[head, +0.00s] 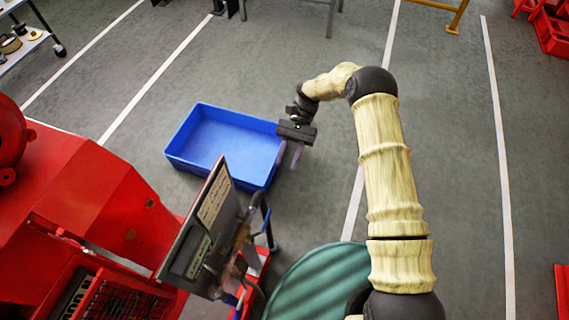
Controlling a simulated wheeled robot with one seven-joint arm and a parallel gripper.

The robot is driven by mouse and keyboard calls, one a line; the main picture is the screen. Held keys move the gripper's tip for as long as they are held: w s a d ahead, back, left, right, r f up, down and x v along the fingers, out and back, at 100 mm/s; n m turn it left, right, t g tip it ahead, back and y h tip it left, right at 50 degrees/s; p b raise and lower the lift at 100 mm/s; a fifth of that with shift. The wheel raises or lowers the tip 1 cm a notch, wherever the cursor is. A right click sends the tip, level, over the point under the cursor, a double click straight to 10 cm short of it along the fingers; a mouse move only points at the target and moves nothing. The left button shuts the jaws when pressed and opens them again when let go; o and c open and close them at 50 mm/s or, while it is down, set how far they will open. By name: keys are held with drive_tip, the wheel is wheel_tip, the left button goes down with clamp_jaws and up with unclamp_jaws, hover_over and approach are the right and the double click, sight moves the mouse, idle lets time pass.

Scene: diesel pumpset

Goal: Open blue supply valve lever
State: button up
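A small blue part (267,222), which looks like the supply valve lever, shows at the right side of the grey panel (194,232) on the red pumpset. It is small and partly crowded by dark pipes and fittings, so I cannot tell its exact position. My gripper (289,156) points downward, above and beyond the blue part in the picture, over the right edge of a blue bin. Its two fingers are apart with nothing seen between them. It is clear of the lever.
The empty blue bin (222,141) lies on the grey floor behind the panel. The red pumpset body (85,205) fills the lower left. A green ribbed drum (318,282) stands at the bottom middle, close to the fittings. The floor to the right is open.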

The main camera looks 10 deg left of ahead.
drive_tip(key=shift+w+d+r, duration=0.1)
drive_tip(key=shift+r, duration=0.05)
drive_tip(key=c, duration=0.6)
drive_tip(key=shift+w+d+r, duration=0.1)
drive_tip(key=shift+d+r, duration=0.1)
clamp_jaws()
drive_tip(key=d+r+t, duration=0.9)
drive_tip(key=d, duration=0.5)
drive_tip(key=s+d+r+t, duration=0.3)
drive_tip(key=s+d, duration=0.1)
drive_tip(key=d, duration=0.1)
drive_tip(key=s+d+r+n+t+h, duration=0.1)
drive_tip(key=s+d+r+t, duration=0.2)
drive_tip(key=d, duration=0.3)
drive_tip(key=shift+s+d+r+t, duration=0.15)
drive_tip(key=shift+s+d+t, duration=0.15)
drive_tip(key=shift+s+t, duration=0.25)
